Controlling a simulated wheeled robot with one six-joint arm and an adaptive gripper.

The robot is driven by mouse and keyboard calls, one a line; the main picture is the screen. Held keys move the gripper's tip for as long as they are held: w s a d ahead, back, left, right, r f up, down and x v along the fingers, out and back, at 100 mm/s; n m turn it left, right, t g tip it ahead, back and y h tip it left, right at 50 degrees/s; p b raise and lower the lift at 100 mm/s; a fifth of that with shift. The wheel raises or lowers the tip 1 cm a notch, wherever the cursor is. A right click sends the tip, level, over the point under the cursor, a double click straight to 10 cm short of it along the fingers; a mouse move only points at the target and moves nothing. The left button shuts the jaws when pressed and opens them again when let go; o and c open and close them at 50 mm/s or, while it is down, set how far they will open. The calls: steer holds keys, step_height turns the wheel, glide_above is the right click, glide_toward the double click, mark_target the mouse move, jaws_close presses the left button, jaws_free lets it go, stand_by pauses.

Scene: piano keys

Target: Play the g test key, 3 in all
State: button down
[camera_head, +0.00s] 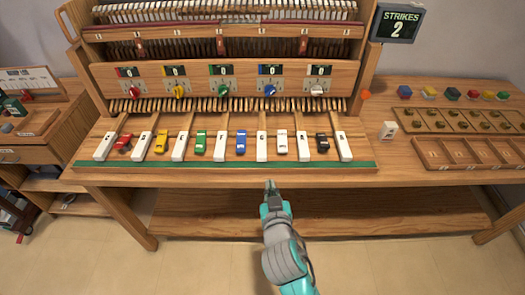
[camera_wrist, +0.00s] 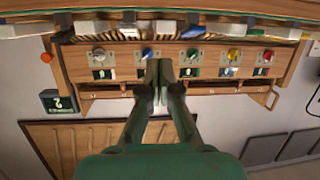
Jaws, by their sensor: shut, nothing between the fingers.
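A row of white keys lies on the sloping wooden bench front; any letters on them are too small to read, so I cannot tell the g test key by its label. The fifth white key from the left (camera_head: 262,147) is just beyond my gripper (camera_head: 270,184). A sign (camera_head: 397,24) reads "STRIKES 2". My gripper is shut and empty, in front of the bench edge and apart from the keys. In the wrist view my gripper (camera_wrist: 158,66) points toward the upside-down panel, with its fingertips together.
Small coloured blocks, such as a blue one (camera_head: 241,143) and a white one (camera_head: 282,143), sit between the white keys. A green strip (camera_head: 225,166) runs along the front edge. Coloured knobs line the panel (camera_head: 148,84) above. Wooden trays (camera_head: 465,153) lie at right.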

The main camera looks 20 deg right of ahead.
steer(key=w+r+m+h, duration=0.1)
steer(key=w+r, duration=0.4)
steer(key=shift+a+m+h, duration=0.3)
steer(key=shift+a+m, duration=0.05)
steer(key=shift+m, duration=0.05)
steer(key=shift+w+r, duration=0.1)
steer(key=shift+w, duration=0.05)
glide_above(263, 156)
step_height(263, 156, down, 2)
steer(key=shift+f, duration=0.2)
step_height(263, 156, down, 3)
steer(key=shift+f, duration=0.5)
